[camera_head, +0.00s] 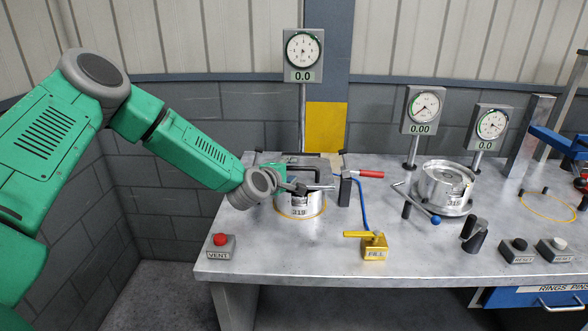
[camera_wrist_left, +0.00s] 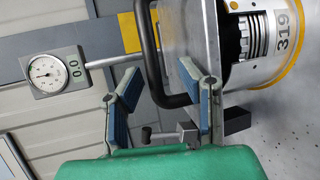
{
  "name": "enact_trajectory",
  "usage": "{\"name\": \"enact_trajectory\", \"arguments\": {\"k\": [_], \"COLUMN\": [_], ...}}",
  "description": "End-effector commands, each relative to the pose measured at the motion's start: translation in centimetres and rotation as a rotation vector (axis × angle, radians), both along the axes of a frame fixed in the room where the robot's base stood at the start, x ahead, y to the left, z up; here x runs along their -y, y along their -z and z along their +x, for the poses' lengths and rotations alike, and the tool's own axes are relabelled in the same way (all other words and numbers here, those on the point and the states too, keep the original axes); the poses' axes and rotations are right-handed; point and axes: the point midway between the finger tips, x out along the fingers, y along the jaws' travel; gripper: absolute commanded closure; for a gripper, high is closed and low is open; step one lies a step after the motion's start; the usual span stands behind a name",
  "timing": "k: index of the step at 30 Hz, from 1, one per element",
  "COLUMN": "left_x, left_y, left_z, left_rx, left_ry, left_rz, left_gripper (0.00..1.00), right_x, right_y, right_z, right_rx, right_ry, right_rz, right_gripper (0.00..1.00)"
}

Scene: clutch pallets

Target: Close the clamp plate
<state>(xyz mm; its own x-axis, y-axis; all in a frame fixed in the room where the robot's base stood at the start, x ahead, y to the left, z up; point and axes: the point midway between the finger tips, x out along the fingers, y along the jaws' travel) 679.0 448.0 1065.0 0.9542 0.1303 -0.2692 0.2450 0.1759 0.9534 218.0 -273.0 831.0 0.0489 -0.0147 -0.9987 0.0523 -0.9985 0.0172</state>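The clamp plate shows in the left wrist view as a grey metal plate (camera_wrist_left: 188,38) with a black bar handle (camera_wrist_left: 152,55), beside a silver clutch drum marked 319 (camera_wrist_left: 268,38). In the head view, the black handle (camera_head: 303,155) stands just behind and above the drum (camera_head: 300,205). My left gripper (camera_wrist_left: 162,78) is open, its two blue-padded fingers apart, with the handle's bend between them in the picture. I cannot tell whether either finger touches it. In the head view my left gripper (camera_head: 292,187) hides part of the plate and drum. My right gripper is not in view.
A red-handled clamp lever (camera_head: 368,174) and a yellow FILL valve (camera_head: 374,246) stand to the right of the drum. A red VENT button (camera_head: 220,246) sits front left. A second drum (camera_head: 445,187) stands farther right. The bench (camera_head: 300,262) is clear in front.

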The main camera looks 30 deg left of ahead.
Motion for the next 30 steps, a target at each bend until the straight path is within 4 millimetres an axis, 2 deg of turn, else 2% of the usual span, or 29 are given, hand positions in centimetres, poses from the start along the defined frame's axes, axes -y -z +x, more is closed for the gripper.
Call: {"name": "enact_trajectory", "arguments": {"k": [6,15,18,30], "left_x": [0.6,-0.2,-0.4,-0.6], "left_y": [0.1,0.5,0.6,0.6], "left_z": [1.7,1.8,1.8,1.6], "left_rx": [0.001,0.000,0.000,0.000], "left_ry": [0.002,0.000,0.000,-0.008], "left_rz": [0.008,0.000,-0.001,0.002], "left_gripper": [0.68,0.68,1.00,1.00], "right_x": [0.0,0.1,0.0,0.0], "right_y": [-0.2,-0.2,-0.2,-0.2], "right_z": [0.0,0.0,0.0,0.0], "right_rx": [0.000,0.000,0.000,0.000], "right_ry": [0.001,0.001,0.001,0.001], "right_rz": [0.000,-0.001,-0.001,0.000], "right_gripper": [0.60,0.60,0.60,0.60]}}
